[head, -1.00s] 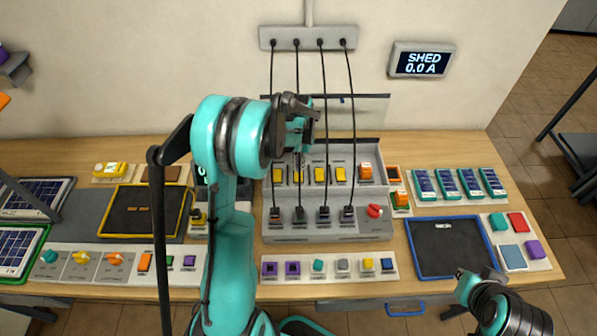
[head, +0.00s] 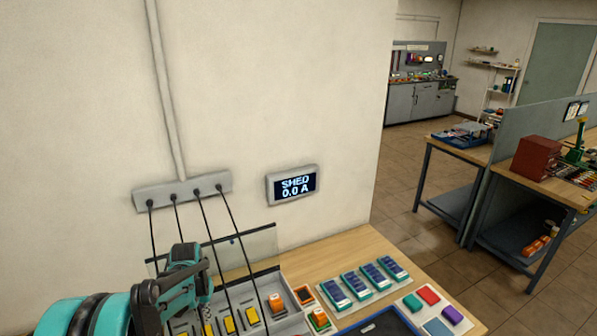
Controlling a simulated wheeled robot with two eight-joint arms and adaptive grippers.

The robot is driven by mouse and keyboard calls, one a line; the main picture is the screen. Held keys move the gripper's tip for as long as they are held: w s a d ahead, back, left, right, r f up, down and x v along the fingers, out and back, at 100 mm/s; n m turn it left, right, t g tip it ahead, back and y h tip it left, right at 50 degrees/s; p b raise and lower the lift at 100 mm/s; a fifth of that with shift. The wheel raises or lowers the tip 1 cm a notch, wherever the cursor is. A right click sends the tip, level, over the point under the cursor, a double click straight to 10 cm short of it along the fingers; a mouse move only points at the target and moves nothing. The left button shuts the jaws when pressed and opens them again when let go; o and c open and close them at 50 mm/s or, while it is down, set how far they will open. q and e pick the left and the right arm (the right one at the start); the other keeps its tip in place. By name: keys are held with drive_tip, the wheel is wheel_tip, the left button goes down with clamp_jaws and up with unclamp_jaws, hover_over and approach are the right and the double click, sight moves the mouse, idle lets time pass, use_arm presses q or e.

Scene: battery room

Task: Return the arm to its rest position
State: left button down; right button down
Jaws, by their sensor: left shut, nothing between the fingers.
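My left arm comes in from the lower left, teal and black. Its gripper (head: 203,283) is shut and empty, in front of the grey panel with yellow switches (head: 229,322) on the wooden bench. The gripper hides part of the panel's left side. My right gripper is not in the picture.
Black cables hang from a grey wall box (head: 182,192) down to the panel, close beside my left gripper. A wall display (head: 292,185) reads SHED 0.0 A. Blue-topped modules (head: 360,283) lie on the bench (head: 345,254). Open floor (head: 405,205) lies to the right, before another workbench (head: 453,152).

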use_arm(q)
drive_tip(key=s+d+r+b, duration=0.1)
drive_tip(key=s+d+r+t+b, duration=0.1)
drive_tip(key=s+d, duration=0.1)
drive_tip(key=s+d+r+t+b, duration=0.1)
drive_tip(key=d+b, duration=0.1)
drive_tip(key=shift+s+d+r, duration=0.2)
drive_tip(key=shift+s+d, duration=0.05)
drive_tip(key=shift+s, duration=0.05)
drive_tip(key=s+d+f+t+b, duration=0.2)
drive_tip(key=s+d+b, duration=0.2)
drive_tip(key=s, duration=0.3)
drive_tip(key=s+d+f+t+b, duration=0.1)
drive_tip(key=s+d+t+b, duration=0.2)
drive_tip(key=s, duration=0.4)
drive_tip(key=shift+d+f+b, duration=0.4)
drive_tip(key=shift+d+b, duration=0.35)
drive_tip(key=shift+d, duration=0.35)
